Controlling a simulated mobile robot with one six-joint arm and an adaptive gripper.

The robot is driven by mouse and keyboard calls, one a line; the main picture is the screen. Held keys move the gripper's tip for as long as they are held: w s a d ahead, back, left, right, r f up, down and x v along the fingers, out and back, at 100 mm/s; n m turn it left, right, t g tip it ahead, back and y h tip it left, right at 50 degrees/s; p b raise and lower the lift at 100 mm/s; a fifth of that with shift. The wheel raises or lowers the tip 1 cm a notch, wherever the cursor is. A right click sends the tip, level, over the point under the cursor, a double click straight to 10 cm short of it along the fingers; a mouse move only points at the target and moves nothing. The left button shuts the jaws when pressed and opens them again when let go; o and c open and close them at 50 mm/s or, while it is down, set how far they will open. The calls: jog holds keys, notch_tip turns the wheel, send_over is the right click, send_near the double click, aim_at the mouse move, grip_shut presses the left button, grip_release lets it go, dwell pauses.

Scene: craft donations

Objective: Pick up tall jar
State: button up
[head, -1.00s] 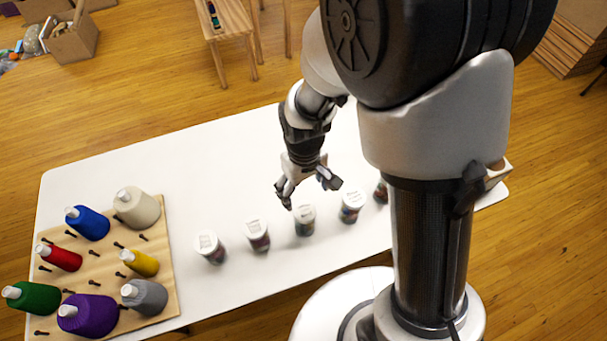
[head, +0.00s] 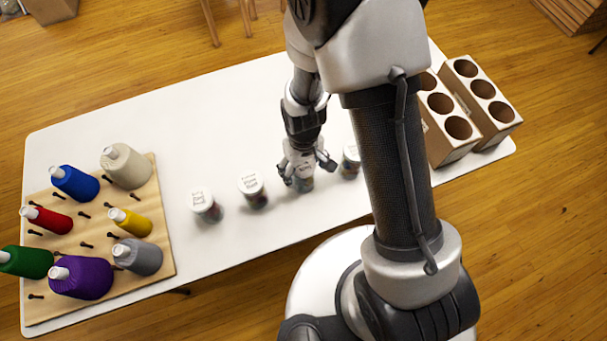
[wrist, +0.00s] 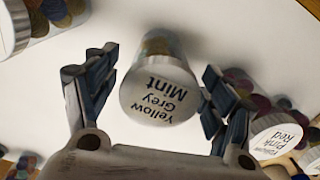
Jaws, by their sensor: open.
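A clear jar with a white lid labelled "Yellow Grey Mint" (wrist: 160,95) stands between the fingers of my gripper (wrist: 152,82) in the wrist view. The fingers are open, one on each side, with a visible gap to the jar on the left; the right finger is closer to it. In the head view my gripper (head: 307,172) is low over this jar (head: 303,184), partly covering it. Other lidded jars stand in the row: two to its left (head: 205,205) (head: 252,190) and one to its right (head: 350,162). I cannot tell by height which is tallest.
A wooden peg board (head: 100,275) with several coloured thread cones covers the table's left end. Cardboard holders (head: 465,151) with round holes stand at the right end. Neighbouring jars are close on both sides of the gripper. The white table (head: 200,130) behind the row is clear.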

notch_tip(320, 180, down, 3)
jog(key=shift+r, duration=0.2)
jog(key=shift+c, duration=0.2)
jog(key=c, duration=1.1)
jog(key=shift+r, duration=0.15)
jog(key=shift+c, duration=0.2)
